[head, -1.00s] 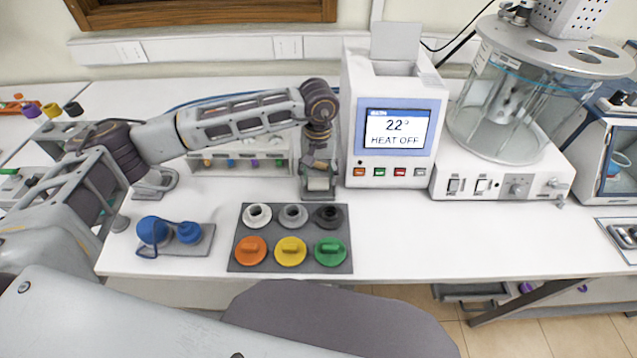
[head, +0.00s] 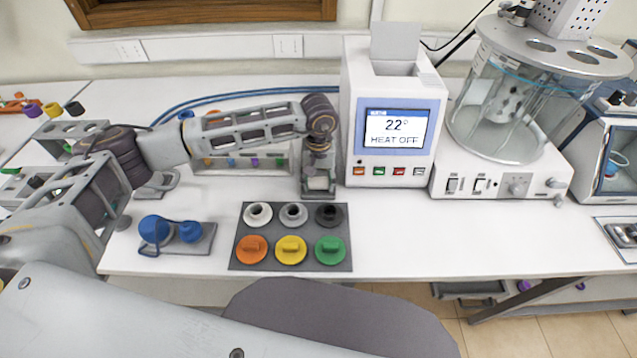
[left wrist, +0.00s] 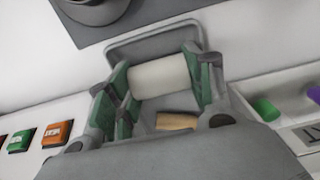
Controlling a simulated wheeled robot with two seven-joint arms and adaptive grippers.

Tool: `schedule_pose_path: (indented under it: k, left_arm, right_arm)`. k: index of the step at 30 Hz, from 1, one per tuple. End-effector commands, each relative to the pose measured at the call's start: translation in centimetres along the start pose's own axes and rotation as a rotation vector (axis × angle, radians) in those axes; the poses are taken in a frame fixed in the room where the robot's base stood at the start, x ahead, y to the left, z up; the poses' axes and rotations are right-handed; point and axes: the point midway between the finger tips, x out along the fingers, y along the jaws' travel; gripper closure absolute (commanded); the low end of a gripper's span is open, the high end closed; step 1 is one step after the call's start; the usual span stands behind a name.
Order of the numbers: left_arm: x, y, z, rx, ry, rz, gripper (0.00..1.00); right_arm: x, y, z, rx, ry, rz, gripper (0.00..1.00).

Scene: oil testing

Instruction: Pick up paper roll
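The paper roll (left wrist: 160,77) is a white cylinder, seen large in the left wrist view. My left gripper (left wrist: 162,82) reaches down over the holder in the head view (head: 319,165). Its green-padded fingers are spread apart, one beside each end of the roll, and I cannot tell whether they touch it. A small tan piece (left wrist: 177,121) lies nearer the palm. My right gripper is not in view.
A white machine with a screen (head: 395,125) stands right of my gripper. A rack with coloured caps (head: 238,162) is behind my forearm. A dark mat (head: 240,262) with several coloured caps lies in front. Free bench lies to the right of the mat.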

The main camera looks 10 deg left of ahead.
Motion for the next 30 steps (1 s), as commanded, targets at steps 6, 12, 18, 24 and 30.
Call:
schedule_pose_path:
  k: [6,12,18,24,30]
  left_arm:
    - [0.0,0.0,0.0,0.0,0.0,0.0,0.72]
    - [-0.3,0.0,0.0,0.0,0.001,0.001,0.72]
    - [-1.9,0.0,-0.1,0.0,0.002,0.001,0.72]
    - [-4.6,0.0,-0.1,0.001,0.003,0.001,0.72]
    - [-7.6,0.0,-0.1,-0.001,0.003,0.0,0.72]
  right_arm:
    - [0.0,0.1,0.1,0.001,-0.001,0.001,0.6]
    - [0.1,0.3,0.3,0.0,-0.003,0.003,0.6]
    - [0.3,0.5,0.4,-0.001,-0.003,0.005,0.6]
    - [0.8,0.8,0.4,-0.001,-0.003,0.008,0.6]
    - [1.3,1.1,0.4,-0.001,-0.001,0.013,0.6]
